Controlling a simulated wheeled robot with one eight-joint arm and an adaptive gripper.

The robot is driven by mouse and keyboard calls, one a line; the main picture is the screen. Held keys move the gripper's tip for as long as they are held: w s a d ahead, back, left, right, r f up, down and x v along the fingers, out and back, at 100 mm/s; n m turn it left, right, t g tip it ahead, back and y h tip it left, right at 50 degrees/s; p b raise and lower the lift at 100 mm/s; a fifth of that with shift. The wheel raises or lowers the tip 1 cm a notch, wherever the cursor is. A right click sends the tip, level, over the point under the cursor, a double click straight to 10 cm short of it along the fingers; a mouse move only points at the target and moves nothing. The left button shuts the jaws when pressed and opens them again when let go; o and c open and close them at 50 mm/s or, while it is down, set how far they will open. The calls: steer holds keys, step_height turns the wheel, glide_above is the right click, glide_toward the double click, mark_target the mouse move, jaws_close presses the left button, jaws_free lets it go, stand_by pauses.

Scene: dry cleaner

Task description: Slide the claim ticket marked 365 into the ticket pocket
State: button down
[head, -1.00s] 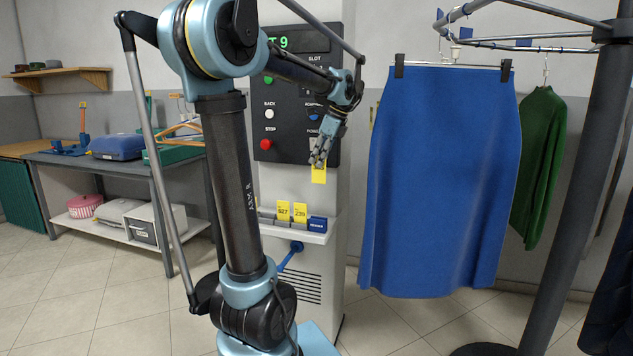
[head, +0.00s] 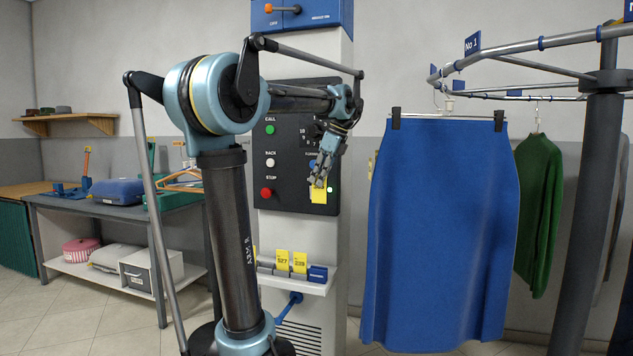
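My gripper (head: 320,181) is in front of the lower right of the dark control panel (head: 284,150). It is shut on a yellow ticket (head: 318,196), which hangs down from the fingertips. The number on this ticket is too small to read. The ticket overlaps the lower right part of the panel in the picture, beside a small white light. I cannot tell whether it touches the panel or sits in a pocket there. The ticket pocket is not clearly visible and may be behind the ticket and my fingers.
Yellow tickets marked 527 (head: 282,261) and 239 (head: 299,263) stand on a small white shelf (head: 300,284) below the panel. A blue skirt (head: 440,230) hangs close on the right from a rail. A workbench (head: 110,207) stands at the left.

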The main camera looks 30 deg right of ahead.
steer(key=shift+r, duration=3.7)
